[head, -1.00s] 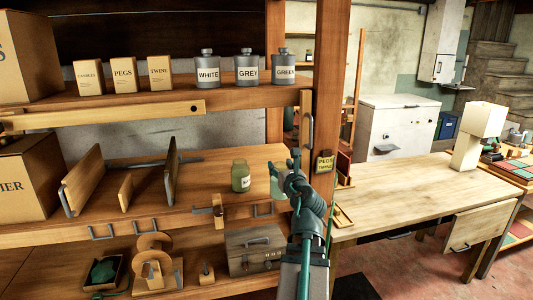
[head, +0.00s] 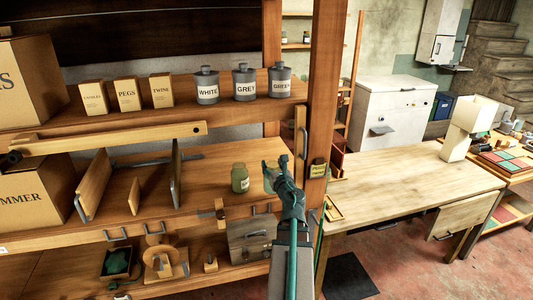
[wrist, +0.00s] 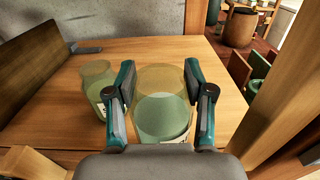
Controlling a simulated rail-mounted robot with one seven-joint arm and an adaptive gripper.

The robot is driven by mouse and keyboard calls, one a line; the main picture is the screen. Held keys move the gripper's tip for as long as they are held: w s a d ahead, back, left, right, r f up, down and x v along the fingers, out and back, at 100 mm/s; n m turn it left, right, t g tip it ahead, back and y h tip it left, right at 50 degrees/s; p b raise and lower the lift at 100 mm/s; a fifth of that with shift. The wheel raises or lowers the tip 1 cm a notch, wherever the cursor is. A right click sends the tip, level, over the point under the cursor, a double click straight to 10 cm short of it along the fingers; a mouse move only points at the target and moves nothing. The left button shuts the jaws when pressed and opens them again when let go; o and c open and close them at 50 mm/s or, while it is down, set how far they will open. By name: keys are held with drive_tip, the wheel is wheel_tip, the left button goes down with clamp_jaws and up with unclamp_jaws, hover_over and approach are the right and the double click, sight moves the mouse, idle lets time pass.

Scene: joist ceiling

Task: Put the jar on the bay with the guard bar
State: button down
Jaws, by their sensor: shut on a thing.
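In the head view my gripper (head: 276,172) is at the right end of the middle shelf, and my arm partly hides the held jar. I cannot tell whether its base touches the shelf. A second green jar (head: 240,178) stands upright on that shelf, just left of the gripper; it also shows in the wrist view (wrist: 97,105). A wooden bar (head: 115,138) runs along the front at the upper shelf's left part, with a dark knob at its left end.
Upright wooden dividers (head: 93,185) stand on the middle shelf's left half. The upper shelf holds small boxes and grey canisters (head: 244,83). A thick post (head: 325,100) rises right of the gripper.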

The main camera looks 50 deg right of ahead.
drive_tip(key=w+d+f, duration=0.3)
drive_tip(key=w+d, duration=0.2)
drive_tip(key=w, duration=0.2)
drive_tip(key=shift+d+f+p, duration=0.25)
drive_tip(key=shift+f+p, duration=0.1)
drive_tip(key=shift+p, duration=0.1)
drive_tip(key=shift+f, duration=0.25)
drive_tip(key=shift+c, duration=2.1)
unclamp_jaws()
drive_tip(key=shift+r, duration=0.1)
drive_tip(key=b+v, duration=0.2)
drive_tip(key=v, duration=1)
drive_tip(key=shift+r+b, duration=0.15)
drive_tip(key=shift+b, duration=0.25)
